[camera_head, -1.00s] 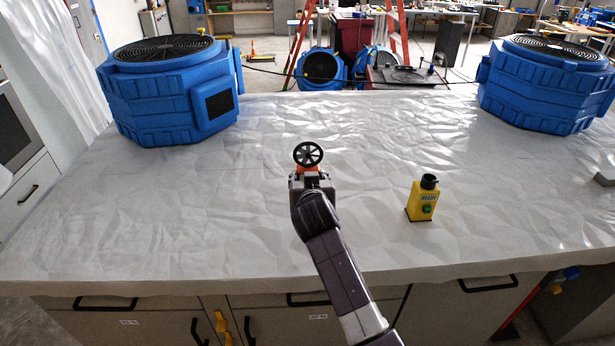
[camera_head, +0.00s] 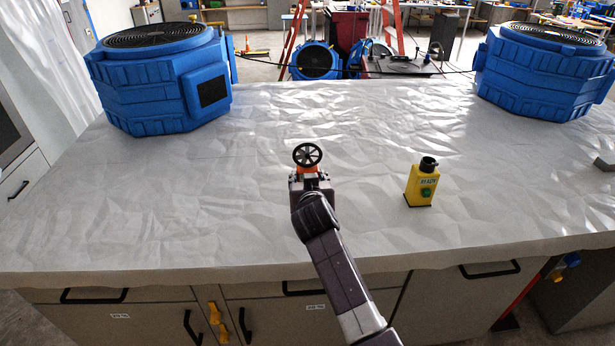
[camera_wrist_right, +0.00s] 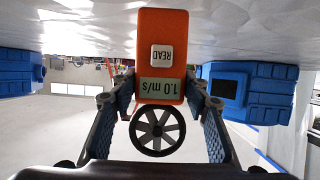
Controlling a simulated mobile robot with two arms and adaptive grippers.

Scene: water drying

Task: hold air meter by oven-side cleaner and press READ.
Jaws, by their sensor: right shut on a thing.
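My right gripper (camera_head: 310,176) is shut on the orange air meter (camera_head: 308,168) above the middle of the counter. The meter's black fan wheel (camera_head: 307,155) points up in the head view. The upside-down right wrist view shows the orange meter (camera_wrist_right: 163,38) between the fingers (camera_wrist_right: 160,92), its white READ button (camera_wrist_right: 168,55) and a display (camera_wrist_right: 161,87) showing 1.0 m/s. The oven-side cleaner (camera_head: 150,88) is the big blue unit at the left of the counter, well apart from the meter; it also shows at right in the wrist view (camera_wrist_right: 268,92). My left gripper is out of view.
A dark oven front (camera_head: 10,130) stands at the left edge. A second blue cleaner (camera_head: 540,80) sits at the counter's far right. The wrinkled, covered counter (camera_head: 200,190) is clear between meter and left cleaner.

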